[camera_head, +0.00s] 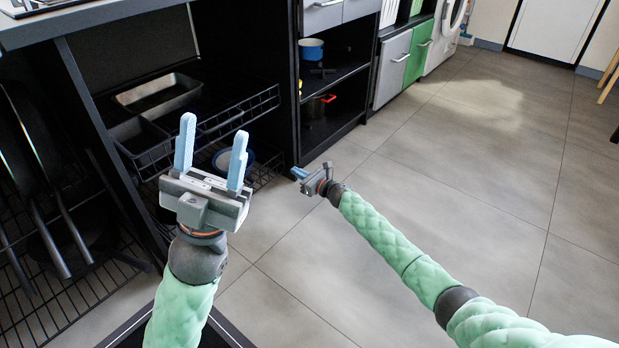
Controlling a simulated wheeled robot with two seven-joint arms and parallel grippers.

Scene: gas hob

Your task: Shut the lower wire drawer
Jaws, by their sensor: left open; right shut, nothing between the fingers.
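Below the counter, an upper wire drawer (255,104) of black wire holds metal trays and sticks out of the cabinet. The lower wire drawer (266,168) is under it, with a blue-rimmed dish (232,163) inside, and is partly hidden behind my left gripper and the upper drawer. My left gripper (212,150) is open and empty, its two light-blue fingers pointing up in front of the drawers. My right gripper (298,173) is shut and empty, to the right of the lower drawer's front corner. I cannot tell whether either gripper touches a drawer.
On the left, pans (60,215) stand in a wire rack (30,300). A dark open shelf unit (345,95) with a blue pot (311,48) and a red-rimmed pot (318,105) stands right of the drawers. The tiled floor (450,200) to the right is clear.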

